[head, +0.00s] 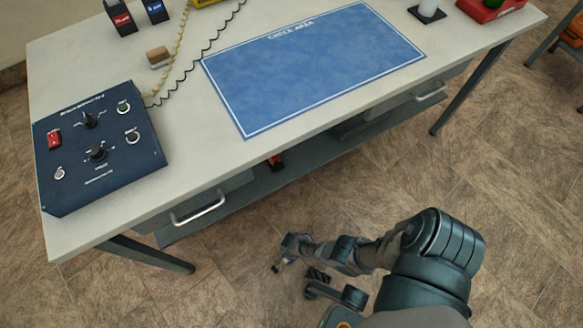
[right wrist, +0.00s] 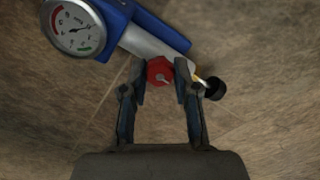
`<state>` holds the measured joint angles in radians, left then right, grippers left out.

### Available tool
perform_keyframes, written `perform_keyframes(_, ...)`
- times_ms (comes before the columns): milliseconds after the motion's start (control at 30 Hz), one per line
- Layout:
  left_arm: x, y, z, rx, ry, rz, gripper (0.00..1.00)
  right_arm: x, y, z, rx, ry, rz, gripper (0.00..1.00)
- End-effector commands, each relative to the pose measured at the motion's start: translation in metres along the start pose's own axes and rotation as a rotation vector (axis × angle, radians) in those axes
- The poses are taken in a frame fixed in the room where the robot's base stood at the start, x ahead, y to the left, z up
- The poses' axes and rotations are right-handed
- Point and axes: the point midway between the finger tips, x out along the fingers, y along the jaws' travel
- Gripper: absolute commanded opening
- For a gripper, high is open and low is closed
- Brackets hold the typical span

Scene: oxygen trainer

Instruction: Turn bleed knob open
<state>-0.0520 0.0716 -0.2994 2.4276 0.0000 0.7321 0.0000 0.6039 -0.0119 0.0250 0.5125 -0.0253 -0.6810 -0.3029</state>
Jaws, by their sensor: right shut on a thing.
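The red bleed knob (right wrist: 160,71) shows in the right wrist view, on the side of a regulator with a blue body (right wrist: 120,20) and a silver cylinder (right wrist: 155,45). A round white gauge (right wrist: 75,28) with red and green bands sits at its upper left. My right gripper (right wrist: 161,77) is shut on the red knob, one finger on each side. A black round end (right wrist: 214,88) sticks out to the right of the knob. My left gripper cannot be identified in either view.
A pale workbench (head: 190,150) carries a dark blue control panel (head: 98,148) at left and a blue check-area mat (head: 315,65). A wooden block (head: 158,56) and coiled cords lie behind the panel. Tiled floor (head: 510,200) is open in front of the bench.

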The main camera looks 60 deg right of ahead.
Motion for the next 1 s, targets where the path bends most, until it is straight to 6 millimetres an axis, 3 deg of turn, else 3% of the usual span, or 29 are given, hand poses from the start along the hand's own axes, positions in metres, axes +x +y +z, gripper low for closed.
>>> perform_keyframes(600, -0.0020, -0.0001, 0.0022, -0.001, -0.009, -0.001, 0.00, 0.0011, 0.0004, 0.0020, -0.523, -0.003, 0.000, 0.00)
perform_keyframes(1000, -0.0012, -0.0001, 0.0025, -0.001, -0.005, 0.000, 0.00, 0.0009, 0.0001, 0.0019, -0.667, -0.003, -0.001, 0.00)
